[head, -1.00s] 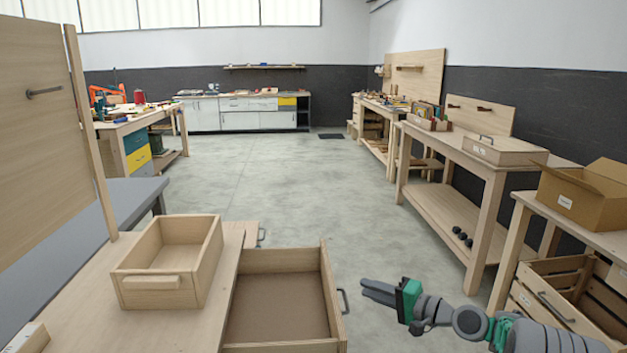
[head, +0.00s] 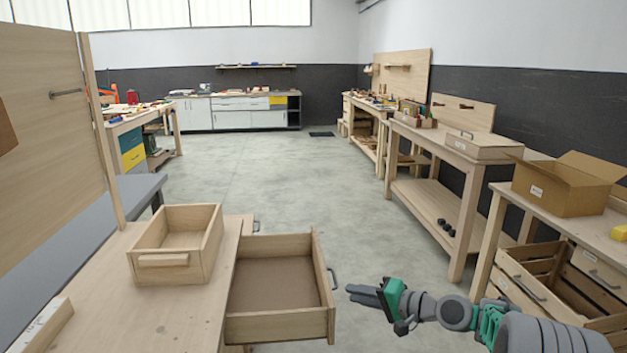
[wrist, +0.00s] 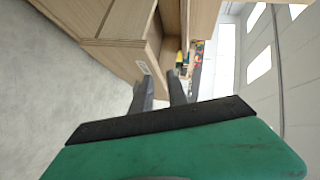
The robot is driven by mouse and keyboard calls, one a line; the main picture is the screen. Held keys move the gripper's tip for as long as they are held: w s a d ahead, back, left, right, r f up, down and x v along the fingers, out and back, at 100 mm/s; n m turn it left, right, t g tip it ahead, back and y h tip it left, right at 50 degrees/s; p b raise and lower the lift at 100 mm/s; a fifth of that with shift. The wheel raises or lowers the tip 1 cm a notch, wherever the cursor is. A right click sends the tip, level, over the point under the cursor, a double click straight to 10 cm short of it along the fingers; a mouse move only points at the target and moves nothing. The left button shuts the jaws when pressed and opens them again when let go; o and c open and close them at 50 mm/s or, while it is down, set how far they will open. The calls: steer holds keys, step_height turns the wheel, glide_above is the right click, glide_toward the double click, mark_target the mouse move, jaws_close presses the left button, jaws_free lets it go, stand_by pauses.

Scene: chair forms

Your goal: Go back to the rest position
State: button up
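My gripper (head: 350,293) is held out over the floor at the lower right of the head view, just right of an open drawer. It holds nothing. In the wrist view its two dark fingers (wrist: 157,85) stand apart with a gap between them. The drawer (head: 277,285) is pulled out and empty, with a brown bottom and a grey handle (head: 333,279) on its side facing my gripper. The fingers look close to this handle in the picture, but I cannot tell the distance.
An empty wooden box (head: 177,250) sits on the bench top (head: 150,312) at left. At right, a cardboard box (head: 568,186) stands on a table above slatted crates (head: 545,282). A long workbench (head: 440,205) runs behind. The middle floor (head: 285,185) is clear.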

steer(key=s+a+r+n+g+h+p, duration=0.2)
steer(key=s+a+r+n+h+p, duration=0.1)
steer(key=s+r+p, duration=0.15)
steer(key=s+d+r+g+h+p, duration=0.1)
steer(key=s+d+h+p, duration=0.1)
steer(key=s, duration=0.6)
steer(key=s+d+r+n+g+h+p, duration=0.1)
steer(key=s+d+r+h+p, duration=0.1)
steer(key=s, duration=0.7)
steer(key=s+d+r+n+g+h+p, duration=0.1)
steer(key=s+d+r+g+h+p, duration=0.1)
steer(key=s, duration=0.6)
steer(key=shift+s+d+r+h+p, duration=0.15)
steer(key=shift+s+d+h+p, duration=0.25)
steer(key=shift+h+p, duration=0.6)
